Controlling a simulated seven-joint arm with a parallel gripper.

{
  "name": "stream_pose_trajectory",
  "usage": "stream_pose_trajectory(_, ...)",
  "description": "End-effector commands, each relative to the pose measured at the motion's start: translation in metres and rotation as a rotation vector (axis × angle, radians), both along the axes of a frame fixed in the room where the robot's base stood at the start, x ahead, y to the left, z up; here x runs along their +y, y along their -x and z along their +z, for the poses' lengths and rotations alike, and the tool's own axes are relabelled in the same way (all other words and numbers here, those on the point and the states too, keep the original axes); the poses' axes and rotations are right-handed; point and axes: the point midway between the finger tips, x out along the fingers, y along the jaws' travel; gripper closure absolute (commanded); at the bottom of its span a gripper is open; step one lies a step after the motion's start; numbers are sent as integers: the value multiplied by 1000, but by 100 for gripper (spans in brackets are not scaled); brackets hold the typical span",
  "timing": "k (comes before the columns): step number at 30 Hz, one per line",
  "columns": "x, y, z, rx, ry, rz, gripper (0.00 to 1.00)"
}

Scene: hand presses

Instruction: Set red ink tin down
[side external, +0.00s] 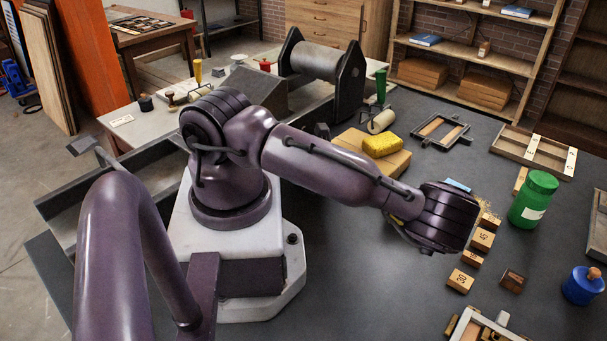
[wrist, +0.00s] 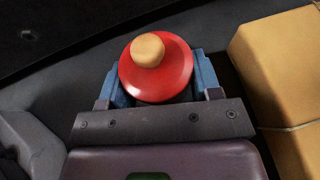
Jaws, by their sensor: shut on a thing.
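The red ink tin (wrist: 172,83) has a round red lid with a pale wooden knob and shows in the wrist view. My gripper (wrist: 160,88) is shut on it, with one blue finger on each side. Dark surface shows around the tin; I cannot tell whether its base touches it. In the side external view the wrist hides the fingers and the held tin.
A tan wrapped parcel (wrist: 280,75) is close on the right in the wrist view. A roller press (side external: 320,62) is behind.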

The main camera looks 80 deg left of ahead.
Motion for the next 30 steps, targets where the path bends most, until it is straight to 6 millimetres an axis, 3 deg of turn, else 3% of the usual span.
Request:
stream_pose_trajectory(4,0,1,-13,2,-1,1,100)
stream_pose_trajectory(14,0,1,-15,2,0,1,100)
stream_pose_trajectory(15,0,0,-16,0,0,1,37)
stream_pose_trajectory(18,0,0,-16,0,0,1,16)
stream_pose_trajectory(30,-6,-4,-10,-2,1,-2,16)
